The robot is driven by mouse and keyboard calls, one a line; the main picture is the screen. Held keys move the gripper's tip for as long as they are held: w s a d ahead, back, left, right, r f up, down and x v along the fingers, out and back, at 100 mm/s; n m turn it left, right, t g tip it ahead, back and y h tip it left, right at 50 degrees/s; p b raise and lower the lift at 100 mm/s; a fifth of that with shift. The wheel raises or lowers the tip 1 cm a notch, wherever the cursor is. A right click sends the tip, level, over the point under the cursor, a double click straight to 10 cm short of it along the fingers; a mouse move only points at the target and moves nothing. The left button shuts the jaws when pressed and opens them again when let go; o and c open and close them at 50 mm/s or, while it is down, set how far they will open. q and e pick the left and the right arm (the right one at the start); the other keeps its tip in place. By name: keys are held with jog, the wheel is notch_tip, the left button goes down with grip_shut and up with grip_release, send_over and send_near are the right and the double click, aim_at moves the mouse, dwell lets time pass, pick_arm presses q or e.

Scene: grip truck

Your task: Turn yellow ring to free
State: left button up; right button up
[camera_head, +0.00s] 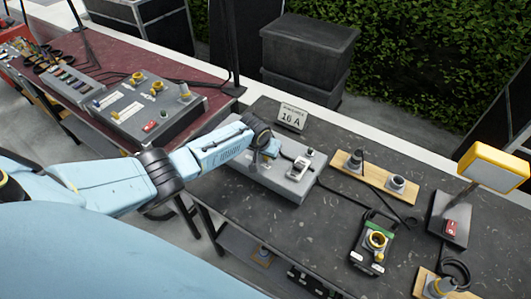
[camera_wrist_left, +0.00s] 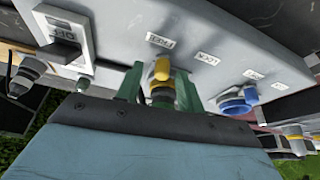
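A yellow ring with a raised tab (camera_wrist_left: 162,70) is on the side of a grey box (camera_wrist_left: 215,28) in the left wrist view. My left gripper (camera_wrist_left: 159,88) has its two green fingers on either side of the ring, very close to it. Whether they press on it cannot be told. Several small white labels (camera_wrist_left: 207,59) are on the box near the ring; their upside-down text is hard to read. In the head view the grey box (camera_head: 262,181) stands on the dark table, and my left gripper (camera_head: 264,143) hides the ring. My right gripper is not in view.
A "16 A" sign (camera_head: 291,116) stands behind. A wooden board (camera_head: 376,176) and a green-black unit with a yellow ring (camera_head: 373,243) are to the right.

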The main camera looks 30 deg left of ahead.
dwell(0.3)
pick_arm(q)
jog(key=shift+s+r, duration=0.25)
jog(key=shift+r, duration=0.35)
jog(key=v, duration=1.2)
